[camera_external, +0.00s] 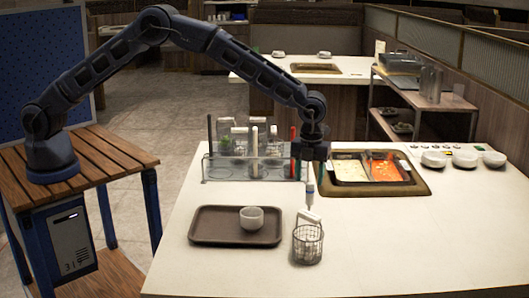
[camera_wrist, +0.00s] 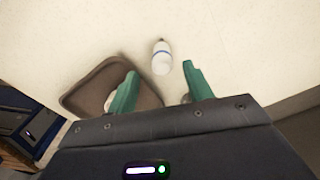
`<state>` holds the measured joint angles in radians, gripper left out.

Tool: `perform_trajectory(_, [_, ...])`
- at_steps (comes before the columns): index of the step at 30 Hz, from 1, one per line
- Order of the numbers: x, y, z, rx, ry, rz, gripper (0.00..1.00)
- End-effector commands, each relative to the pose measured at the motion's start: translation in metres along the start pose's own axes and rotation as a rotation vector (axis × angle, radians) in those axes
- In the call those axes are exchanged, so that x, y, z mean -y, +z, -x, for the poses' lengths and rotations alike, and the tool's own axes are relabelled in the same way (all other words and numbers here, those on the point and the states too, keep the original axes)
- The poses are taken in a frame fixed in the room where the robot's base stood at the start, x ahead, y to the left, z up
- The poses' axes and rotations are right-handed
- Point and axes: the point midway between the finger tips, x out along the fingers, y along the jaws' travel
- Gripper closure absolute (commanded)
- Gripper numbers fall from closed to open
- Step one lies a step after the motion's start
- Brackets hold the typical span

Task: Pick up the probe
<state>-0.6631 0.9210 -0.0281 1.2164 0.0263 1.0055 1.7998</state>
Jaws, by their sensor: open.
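The probe is most likely the white, pen-like item with a blue band (camera_external: 310,190), upright below my gripper (camera_external: 312,168) in the external view; its thin lower part points down toward a wire basket (camera_external: 307,246).
A brown tray (camera_external: 210,236) with a white cup (camera_external: 251,218) lies left of the basket. A clear rack (camera_external: 222,170) with upright sticks stands behind. Food wells (camera_external: 368,171) and several white bowls (camera_external: 466,160) are at right. The counter's front right is clear.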

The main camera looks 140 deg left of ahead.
Motion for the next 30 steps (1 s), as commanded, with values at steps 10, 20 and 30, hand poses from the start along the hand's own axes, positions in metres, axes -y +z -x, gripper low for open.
perform_trajectory(10, [0.001, 0.0, -0.027, 0.001, 0.001, 0.0, 0.49])
perform_trajectory(20, [0.004, 0.002, -0.065, 0.001, -0.001, 0.001, 0.49])
perform_trajectory(30, [0.004, 0.002, -0.066, 0.001, -0.001, 0.001, 0.73])
